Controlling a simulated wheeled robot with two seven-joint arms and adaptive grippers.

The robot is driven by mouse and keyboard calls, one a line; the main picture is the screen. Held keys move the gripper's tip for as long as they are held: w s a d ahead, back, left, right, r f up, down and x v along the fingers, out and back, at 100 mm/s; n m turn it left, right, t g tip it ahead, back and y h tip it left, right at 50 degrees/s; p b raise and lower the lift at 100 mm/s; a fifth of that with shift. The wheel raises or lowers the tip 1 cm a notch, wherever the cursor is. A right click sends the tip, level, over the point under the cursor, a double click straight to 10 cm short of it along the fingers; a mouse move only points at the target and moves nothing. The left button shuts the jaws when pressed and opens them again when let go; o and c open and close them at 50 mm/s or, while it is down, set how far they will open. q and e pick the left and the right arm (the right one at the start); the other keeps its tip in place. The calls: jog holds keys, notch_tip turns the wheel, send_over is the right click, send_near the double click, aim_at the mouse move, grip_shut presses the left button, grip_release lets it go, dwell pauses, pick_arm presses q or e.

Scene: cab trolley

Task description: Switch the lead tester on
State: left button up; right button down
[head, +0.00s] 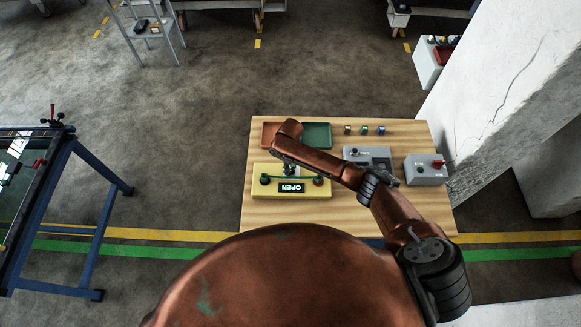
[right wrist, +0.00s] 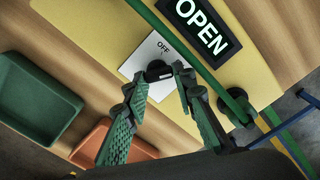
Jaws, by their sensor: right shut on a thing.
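The lead tester (head: 262,193) is a yellow box at the left front of the wooden table. Its lit display (head: 291,188) reads OPEN; the display also shows in the right wrist view (right wrist: 203,27). A green lead (right wrist: 228,97) runs across the box past the display. A small black knob (right wrist: 158,70) sits on a white plate (right wrist: 134,66) marked OFF; its pointer direction is hard to tell. My right gripper (right wrist: 160,80) is shut on the knob, with its fingertips on either side. In the head view this gripper (head: 289,169) is over the box's back edge. My left gripper is out of view.
An orange tray (head: 268,136) and a green tray (head: 318,132) lie behind the tester, partly under my right arm. Three small coils (head: 364,130) stand at the back. Two grey boxes, one with a black knob (head: 354,152), one with a red button (head: 437,163), stand to the right.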

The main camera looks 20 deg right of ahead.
dwell(0.3)
jog(key=c, duration=1.6)
grip_release()
jog(key=shift+r, duration=0.15)
notch_tip(320, 180, up, 12)
